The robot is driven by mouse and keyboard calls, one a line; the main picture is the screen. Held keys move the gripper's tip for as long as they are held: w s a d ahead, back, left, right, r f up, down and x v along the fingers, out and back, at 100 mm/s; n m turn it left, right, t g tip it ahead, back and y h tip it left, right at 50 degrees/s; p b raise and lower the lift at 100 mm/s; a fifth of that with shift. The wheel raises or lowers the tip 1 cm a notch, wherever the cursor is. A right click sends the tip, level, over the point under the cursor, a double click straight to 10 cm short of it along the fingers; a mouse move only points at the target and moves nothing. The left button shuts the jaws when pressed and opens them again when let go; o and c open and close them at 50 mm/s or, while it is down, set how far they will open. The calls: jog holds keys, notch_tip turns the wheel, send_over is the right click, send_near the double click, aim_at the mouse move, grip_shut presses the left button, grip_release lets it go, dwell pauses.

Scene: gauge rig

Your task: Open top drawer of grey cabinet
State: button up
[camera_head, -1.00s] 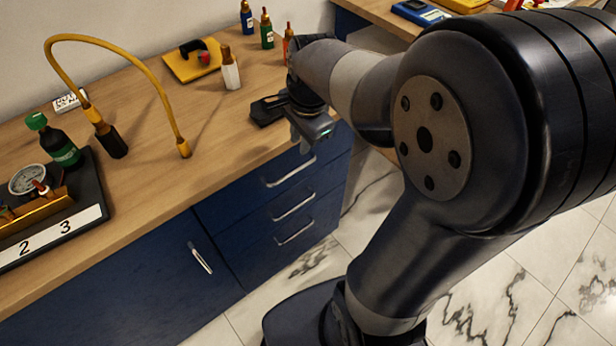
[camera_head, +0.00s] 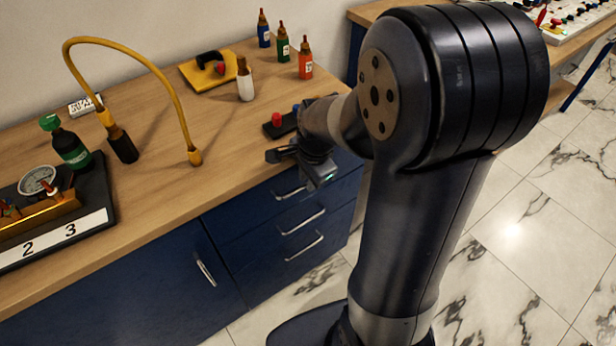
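No grey cabinet shows; the drawer cabinet under the wooden worktop is dark blue. Its top drawer (camera_head: 262,208) looks flush with the front and has a silver bar handle (camera_head: 290,193). Two more drawers with similar handles lie below it, the middle one (camera_head: 262,240) and the bottom one (camera_head: 285,265). My gripper (camera_head: 277,156) is at the worktop's front edge, above the top drawer's handle and apart from it. My wrist and arm hide the right part of the top drawer. The fingers are small and seen from behind, so their opening is unclear.
On the worktop (camera_head: 190,165) behind my gripper is a black box (camera_head: 277,128) with red and blue buttons. A yellow hose (camera_head: 165,85), several bottles and a gauge tray (camera_head: 98,200) stand around it. A blue door (camera_head: 140,290) is left of the drawers. Marble floor (camera_head: 540,220) is clear at right.

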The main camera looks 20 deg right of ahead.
jog(key=shift+c, duration=0.2)
grip_shut()
